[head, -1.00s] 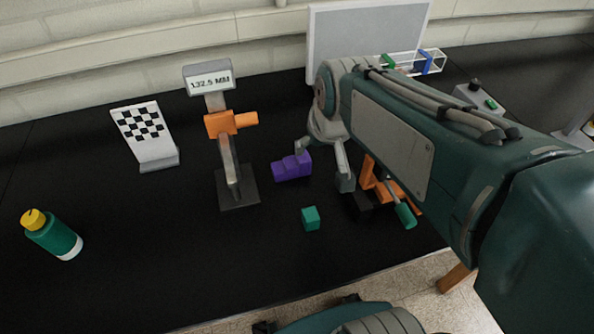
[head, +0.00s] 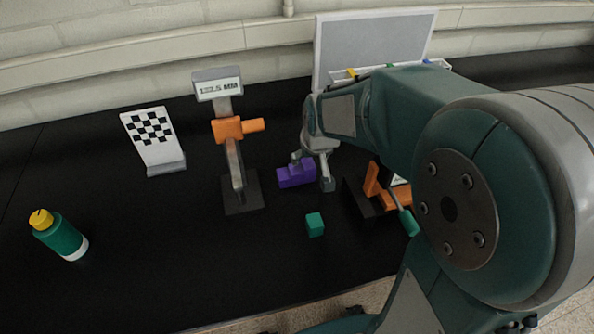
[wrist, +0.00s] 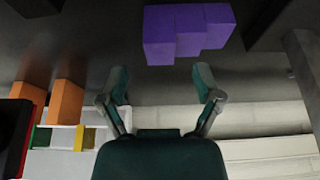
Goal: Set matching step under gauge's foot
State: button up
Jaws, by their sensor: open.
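The purple stepped block (head: 296,174) lies on the black table, right of the height gauge's dark base (head: 241,192). It also shows at the top of the wrist view (wrist: 188,33). The gauge has an orange slider (head: 238,128) on its post and a display (head: 217,86) that seems to read 132.5 MM. A green cube (head: 315,225) sits in front of the purple block. My gripper (head: 312,171) is open at the purple block; in the wrist view its two fingers (wrist: 160,80) are apart and empty, with the block beyond their tips. Whether they touch it I cannot tell.
A checkered board (head: 152,140) stands at the back left and a green bottle with a yellow cap (head: 60,236) at the front left. An orange and black fixture with a green handle (head: 408,222) is right of the cube, partly hidden by my arm.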

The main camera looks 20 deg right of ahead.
jog(key=shift+x, duration=1.35)
grip_shut()
jog(key=shift+s, duration=0.1)
jog(key=shift+r, duration=0.1)
jog(key=shift+r, duration=0.3)
notch_tip(320, 180, up, 3)
jog(key=shift+f, duration=0.2)
jog(key=s+r, duration=0.9)
jog(key=s, duration=0.5)
jog(key=shift+a+r, duration=0.2)
jog(key=shift+r, duration=0.15)
